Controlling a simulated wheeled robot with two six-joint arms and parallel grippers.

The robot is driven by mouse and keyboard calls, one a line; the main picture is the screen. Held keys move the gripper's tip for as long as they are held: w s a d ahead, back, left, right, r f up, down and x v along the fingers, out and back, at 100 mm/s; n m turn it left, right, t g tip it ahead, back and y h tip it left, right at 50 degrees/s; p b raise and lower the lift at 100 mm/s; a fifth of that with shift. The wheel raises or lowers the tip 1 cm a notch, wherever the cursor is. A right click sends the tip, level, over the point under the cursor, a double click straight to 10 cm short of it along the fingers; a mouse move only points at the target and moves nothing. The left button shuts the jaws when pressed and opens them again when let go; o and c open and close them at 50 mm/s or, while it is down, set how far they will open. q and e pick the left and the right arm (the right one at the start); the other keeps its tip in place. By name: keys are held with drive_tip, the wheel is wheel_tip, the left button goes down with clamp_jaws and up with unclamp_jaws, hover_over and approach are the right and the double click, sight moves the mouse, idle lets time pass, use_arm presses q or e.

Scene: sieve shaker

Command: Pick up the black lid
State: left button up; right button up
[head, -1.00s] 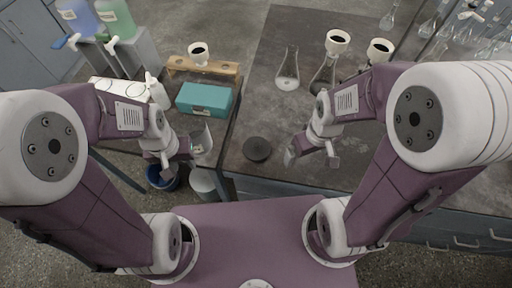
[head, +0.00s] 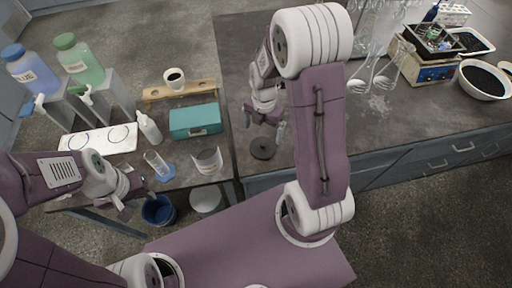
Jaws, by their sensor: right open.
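The black lid (head: 263,149) is a flat dark disc lying on the dark bench top, near its left front corner. My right gripper (head: 265,122) is open and points down just above and behind the lid in the picture. It looks empty, and I see a small gap between its fingers and the lid. My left gripper (head: 130,193) is at the lower left, in front of the lower table, with its fingers apart and nothing visible between them.
A teal box (head: 195,121), a wooden rack (head: 155,96), a white squeeze bottle (head: 149,128) and a curled white piece (head: 208,162) stand left of the lid. Bench around the lid is clear.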

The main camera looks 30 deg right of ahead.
sight(263, 144)
drive_tip(key=f, duration=0.3)
drive_tip(key=shift+s+d+f, duration=0.15)
drive_tip(key=shift+d+f, duration=0.05)
drive_tip(key=shift+d, duration=0.05)
drive_tip(key=shift+a+f, duration=0.3)
wheel_tip(263, 144, down, 5)
drive_tip(key=shift+s+d+r, duration=0.1)
drive_tip(key=shift+d, duration=0.05)
drive_tip(key=shift+f, duration=0.2)
drive_tip(key=c, duration=1.1)
drive_tip(key=shift+r, duration=0.1)
